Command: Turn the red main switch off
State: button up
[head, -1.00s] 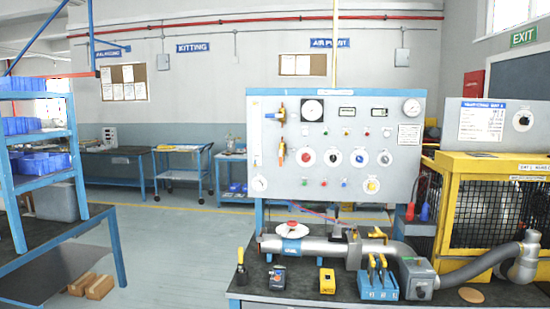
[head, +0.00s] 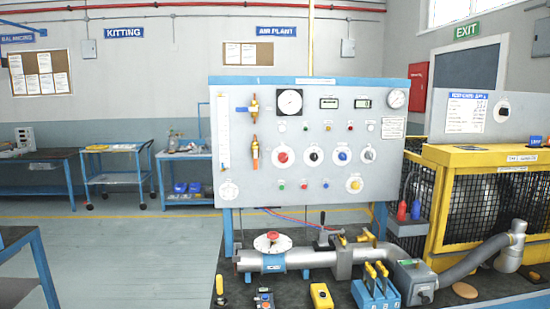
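A grey control panel (head: 310,145) with a blue top edge stands upright at the back of the bench. A red round knob (head: 283,156) on a white round plate is at the left of a row of knobs on it, beside a black knob (head: 313,156), a blue one (head: 343,156) and a grey one (head: 368,153). The red knob's exact setting is too small to tell. Small red buttons also show on the panel. My gripper is not in view.
A metal pipe (head: 318,258) with a red-topped white dial (head: 272,242) runs along the bench below the panel. Yellow and blue devices stand in front of it. A yellow mesh cage (head: 485,205) stands right. Open floor (head: 130,255) lies left.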

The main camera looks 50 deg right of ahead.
aim_at(283, 157)
jog(key=z, duration=0.35)
jog(key=i, duration=1.15)
jog(key=z, duration=0.5)
